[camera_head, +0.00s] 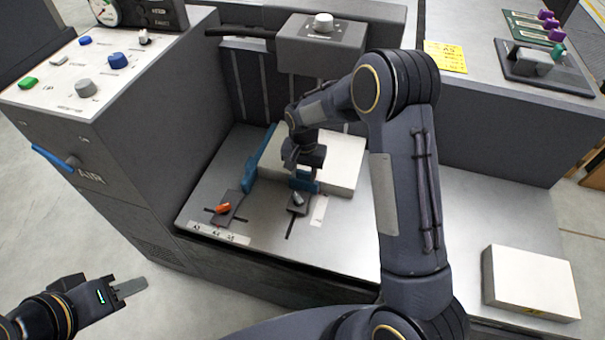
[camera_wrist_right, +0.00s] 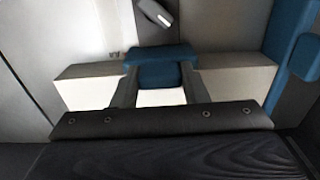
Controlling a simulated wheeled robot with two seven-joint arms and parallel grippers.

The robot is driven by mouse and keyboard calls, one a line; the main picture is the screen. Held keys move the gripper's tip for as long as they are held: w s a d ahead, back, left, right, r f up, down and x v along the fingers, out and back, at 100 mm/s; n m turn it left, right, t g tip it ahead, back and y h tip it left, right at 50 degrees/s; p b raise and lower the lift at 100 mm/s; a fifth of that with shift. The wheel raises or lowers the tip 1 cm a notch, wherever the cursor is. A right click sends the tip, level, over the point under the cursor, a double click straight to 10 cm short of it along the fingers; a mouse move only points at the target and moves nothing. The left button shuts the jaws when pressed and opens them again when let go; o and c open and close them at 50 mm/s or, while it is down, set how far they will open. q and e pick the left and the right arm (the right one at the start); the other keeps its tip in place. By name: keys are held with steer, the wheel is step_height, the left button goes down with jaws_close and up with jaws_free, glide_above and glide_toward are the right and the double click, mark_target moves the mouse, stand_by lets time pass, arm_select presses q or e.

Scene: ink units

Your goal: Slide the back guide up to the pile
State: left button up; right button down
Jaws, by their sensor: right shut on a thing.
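The pile (camera_head: 342,165) is a cream block of paper on the metal feed table. The back guide (camera_head: 303,185) is a small blue upright at the pile's near edge; it also shows in the right wrist view (camera_wrist_right: 160,54). My right gripper (camera_head: 305,165) is shut on the back guide, one finger on each side of it. Whether guide and pile touch cannot be told. A grey lever (camera_head: 298,198) sits at the guide's foot over a dark slot. My left gripper (camera_head: 128,288) hangs away from the machine at lower left; its finger gap does not show.
A taller blue side guide (camera_head: 262,160) stands along the pile's left side. An orange lever (camera_head: 223,208) is on a slot at front left. A second paper block (camera_head: 530,281) lies at right. A grey feed head (camera_head: 325,50) overhangs the pile's far end.

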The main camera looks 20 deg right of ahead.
steer(key=c, duration=0.8)
jaws_free()
steer(key=shift+c, duration=0.2)
step_height(320, 180, up, 7)
steer(key=shift+r+p, duration=0.2)
steer(key=shift+p, duration=0.6)
steer(key=shift+r, duration=0.25)
